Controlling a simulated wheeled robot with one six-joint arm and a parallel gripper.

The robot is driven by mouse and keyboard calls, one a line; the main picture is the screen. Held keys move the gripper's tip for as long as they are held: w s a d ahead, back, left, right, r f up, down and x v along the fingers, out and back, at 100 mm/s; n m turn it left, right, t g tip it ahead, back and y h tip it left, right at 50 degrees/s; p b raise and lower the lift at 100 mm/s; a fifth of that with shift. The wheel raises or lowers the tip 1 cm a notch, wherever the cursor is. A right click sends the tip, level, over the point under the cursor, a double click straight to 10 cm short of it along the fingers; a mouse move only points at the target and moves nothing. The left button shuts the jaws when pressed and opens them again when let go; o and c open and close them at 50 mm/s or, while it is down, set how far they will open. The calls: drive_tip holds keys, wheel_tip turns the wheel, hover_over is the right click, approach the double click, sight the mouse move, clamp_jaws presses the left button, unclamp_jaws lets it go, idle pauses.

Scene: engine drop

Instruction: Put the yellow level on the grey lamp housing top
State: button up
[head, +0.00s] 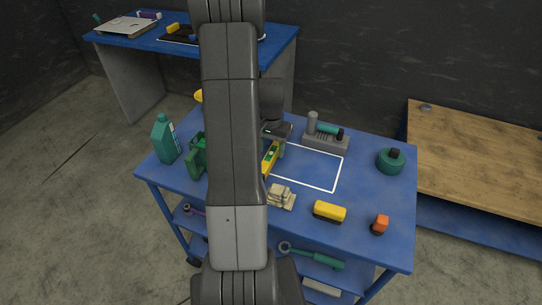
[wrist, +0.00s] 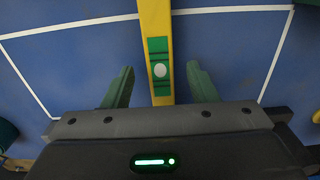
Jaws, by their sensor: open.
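The yellow level (wrist: 156,22) is a long yellow bar with a green panel and a pale oval. In the wrist view it runs up the picture between the two green fingers of my gripper (wrist: 160,68). The fingers are apart, with a gap on each side of the bar. In the head view the level (head: 267,164) is on the blue cart top, partly hidden by my arm; my gripper (head: 276,146) is at it. A grey block with an upright cylinder (head: 318,138) stands behind and to the right, a teal item on it; I cannot tell whether it is the lamp housing.
The white outlined area (head: 318,170) is mostly clear.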

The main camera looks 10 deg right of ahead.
drive_tip(key=shift+f, duration=1.45)
clamp_jaws()
drive_tip(key=shift+r, duration=0.15)
